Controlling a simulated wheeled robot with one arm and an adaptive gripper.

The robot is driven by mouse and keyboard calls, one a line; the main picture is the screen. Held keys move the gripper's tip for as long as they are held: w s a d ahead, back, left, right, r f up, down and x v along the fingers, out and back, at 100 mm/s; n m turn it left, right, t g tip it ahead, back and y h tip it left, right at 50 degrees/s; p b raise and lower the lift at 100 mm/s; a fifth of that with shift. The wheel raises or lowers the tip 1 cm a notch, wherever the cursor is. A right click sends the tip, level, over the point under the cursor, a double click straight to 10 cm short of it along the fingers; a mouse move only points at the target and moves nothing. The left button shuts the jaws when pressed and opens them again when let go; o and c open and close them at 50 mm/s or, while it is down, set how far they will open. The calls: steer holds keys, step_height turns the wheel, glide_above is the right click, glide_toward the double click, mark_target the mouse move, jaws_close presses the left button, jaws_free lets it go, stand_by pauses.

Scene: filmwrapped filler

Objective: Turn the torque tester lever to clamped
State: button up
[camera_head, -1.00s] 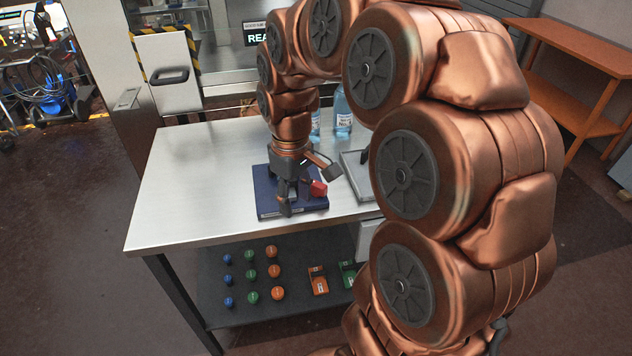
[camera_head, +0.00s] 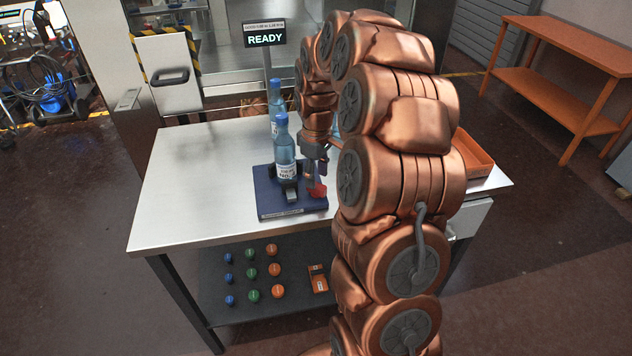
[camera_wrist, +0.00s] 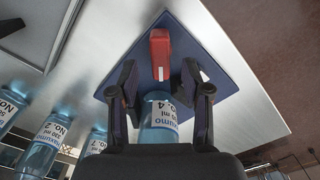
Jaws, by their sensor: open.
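The torque tester is a dark blue base plate (camera_head: 268,207) near the table's front edge. Its red lever (camera_head: 317,190) is at the plate's right side. A blue bottle (camera_head: 285,150) stands upright on the plate; in the wrist view its label (camera_wrist: 160,113) reads No. 4. My gripper (camera_head: 318,173) is just right of this bottle, above the lever. In the wrist view my gripper (camera_wrist: 160,80) is open, with the red lever (camera_wrist: 160,52) ahead between its fingertips. I see no contact with the lever. My arm hides part of the table behind.
More blue bottles stand behind, one at the back (camera_head: 275,95) and several in the wrist view (camera_wrist: 42,150). An orange bin (camera_head: 472,153) is at the table's right. A sign (camera_head: 265,38) reads READY. Coloured knobs (camera_head: 252,273) lie on the lower shelf. The table's left side is clear.

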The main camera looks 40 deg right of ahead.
mark_target(317, 184)
steer(key=shift+f+p, duration=0.4)
steer(key=shift+f, duration=1.45)
jaws_close()
